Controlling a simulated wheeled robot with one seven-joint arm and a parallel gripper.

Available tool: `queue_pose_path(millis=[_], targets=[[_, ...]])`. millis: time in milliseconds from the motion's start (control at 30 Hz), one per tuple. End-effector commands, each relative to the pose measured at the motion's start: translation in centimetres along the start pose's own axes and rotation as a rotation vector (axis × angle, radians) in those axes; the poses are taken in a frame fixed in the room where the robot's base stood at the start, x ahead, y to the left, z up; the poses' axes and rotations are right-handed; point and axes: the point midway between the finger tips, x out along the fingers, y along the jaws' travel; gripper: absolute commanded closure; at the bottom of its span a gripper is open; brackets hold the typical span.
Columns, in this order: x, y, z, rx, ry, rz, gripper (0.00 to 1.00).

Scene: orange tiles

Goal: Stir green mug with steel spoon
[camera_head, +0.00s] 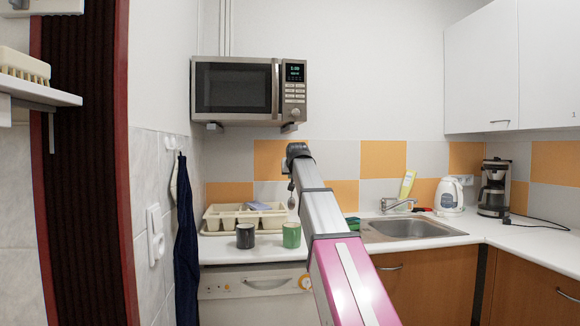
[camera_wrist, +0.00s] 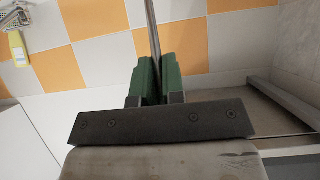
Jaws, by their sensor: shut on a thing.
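The green mug (camera_head: 291,235) stands upright on the white counter near its front edge. My gripper (camera_head: 292,178) is above the mug, mostly hidden behind my own arm in the head view. In the wrist view my gripper's green fingers (camera_wrist: 156,78) are shut on the thin handle of the steel spoon (camera_wrist: 151,25). In the head view the spoon (camera_head: 292,201) hangs below the gripper, above the green mug and apart from it. The mug does not show in the wrist view.
A dark grey mug (camera_head: 245,236) stands left of the green mug. A cream dish rack (camera_head: 228,216) is behind them. The sink (camera_head: 411,229), kettle (camera_head: 449,196) and coffee maker (camera_head: 494,187) are to the right. A microwave (camera_head: 248,91) hangs on the wall above.

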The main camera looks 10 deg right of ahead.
Motion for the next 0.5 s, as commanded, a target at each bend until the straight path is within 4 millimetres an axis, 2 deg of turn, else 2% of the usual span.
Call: queue_pose_path(millis=[500], targets=[[1.3, 0.0, 2.6, -0.001, -0.013, -0.001, 1.0]])
